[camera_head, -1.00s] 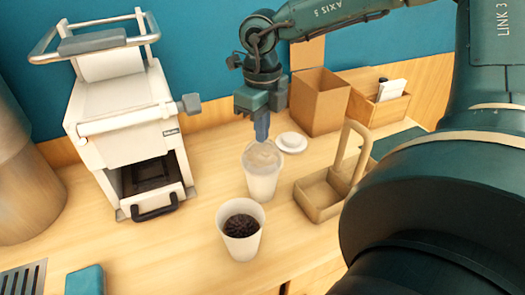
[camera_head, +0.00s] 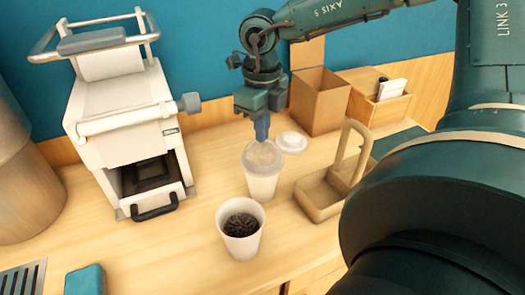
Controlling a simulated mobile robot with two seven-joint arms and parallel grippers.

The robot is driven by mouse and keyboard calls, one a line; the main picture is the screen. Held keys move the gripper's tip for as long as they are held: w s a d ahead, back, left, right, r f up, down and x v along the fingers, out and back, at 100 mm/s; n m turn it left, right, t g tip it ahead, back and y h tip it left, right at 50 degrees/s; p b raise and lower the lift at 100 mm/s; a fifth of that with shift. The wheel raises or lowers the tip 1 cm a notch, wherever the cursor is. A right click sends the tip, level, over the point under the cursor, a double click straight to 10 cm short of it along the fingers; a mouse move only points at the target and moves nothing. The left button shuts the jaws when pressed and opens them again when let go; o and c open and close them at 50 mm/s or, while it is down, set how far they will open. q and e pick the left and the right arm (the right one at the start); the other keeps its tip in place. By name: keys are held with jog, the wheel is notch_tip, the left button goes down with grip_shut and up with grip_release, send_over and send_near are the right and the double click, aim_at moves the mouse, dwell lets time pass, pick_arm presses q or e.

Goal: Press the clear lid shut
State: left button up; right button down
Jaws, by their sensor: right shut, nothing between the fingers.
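The clear lid (camera_head: 262,156) sits on the rim of a white cup (camera_head: 262,186) in the middle of the counter. My right gripper (camera_head: 261,138) points straight down with its fingers shut and empty. Its fingertips are at the top of the lid; whether they touch it is too small to tell. Whether the lid's edge is fully seated all round cannot be told. My left gripper is not in view.
An open white cup of dark beans (camera_head: 241,229) stands just in front. A carrier with a handle (camera_head: 318,196) stands to the right, a white lid (camera_head: 291,142) behind. A white machine (camera_head: 125,125) is at left; a cardboard box (camera_head: 320,103) stands at the back.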

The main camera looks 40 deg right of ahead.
pick_arm(q)
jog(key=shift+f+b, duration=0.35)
jog(key=shift+b, duration=0.05)
pick_arm(e)
jog(key=shift+f, duration=0.45)
pick_arm(q)
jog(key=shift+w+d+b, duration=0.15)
jog(key=shift+b, duration=0.35)
pick_arm(e)
jog(key=shift+f, duration=0.4)
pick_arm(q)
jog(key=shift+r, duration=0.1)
pick_arm(e)
jog(key=shift+r, duration=0.15)
